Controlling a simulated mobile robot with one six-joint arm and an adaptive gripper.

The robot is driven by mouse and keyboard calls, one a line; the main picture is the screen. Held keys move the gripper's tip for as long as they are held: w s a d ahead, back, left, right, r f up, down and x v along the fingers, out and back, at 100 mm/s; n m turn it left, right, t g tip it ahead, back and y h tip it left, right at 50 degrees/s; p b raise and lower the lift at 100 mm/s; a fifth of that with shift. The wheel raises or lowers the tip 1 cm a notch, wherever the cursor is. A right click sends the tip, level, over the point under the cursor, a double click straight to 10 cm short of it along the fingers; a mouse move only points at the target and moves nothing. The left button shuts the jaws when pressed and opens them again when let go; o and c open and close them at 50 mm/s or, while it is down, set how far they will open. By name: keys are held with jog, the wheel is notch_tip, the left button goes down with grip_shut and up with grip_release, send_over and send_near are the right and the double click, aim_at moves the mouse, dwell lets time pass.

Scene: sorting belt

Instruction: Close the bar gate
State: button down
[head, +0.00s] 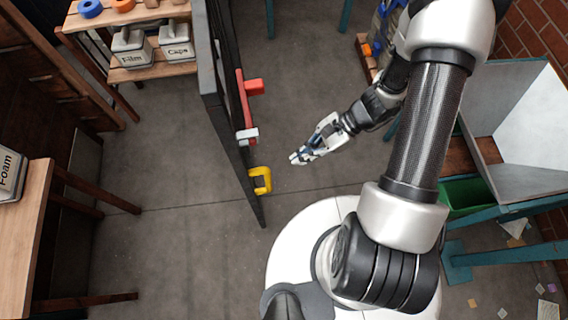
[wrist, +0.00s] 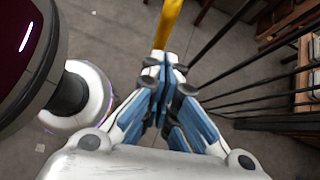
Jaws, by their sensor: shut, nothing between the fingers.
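The dark bar gate (head: 213,95) stands upright in the head view, seen nearly edge-on, its near end close to my base. Its black bars (wrist: 250,98) show at the right of the wrist view. A yellow handle (head: 267,188) sticks out from its near end, and shows beyond the fingertips in the wrist view (wrist: 170,20). A red part (head: 241,98) with a grip sits farther along the gate. My gripper (head: 294,159) is shut and empty, to the right of the gate and apart from the yellow handle. It also shows in the wrist view (wrist: 163,72).
A wooden shelf (head: 150,72) with labelled bins stands at the back left, a wooden table (head: 25,240) at the left. A green bin (head: 465,194) and grey chute (head: 520,115) are at the right. Floor (head: 310,90) is clear on both sides of the gate.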

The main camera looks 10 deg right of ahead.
jog(key=a, duration=0.3)
jog(key=s+a+f+b, duration=0.1)
jog(key=a, duration=0.1)
jog(key=shift+a, duration=0.25)
jog(key=shift+w, duration=0.1)
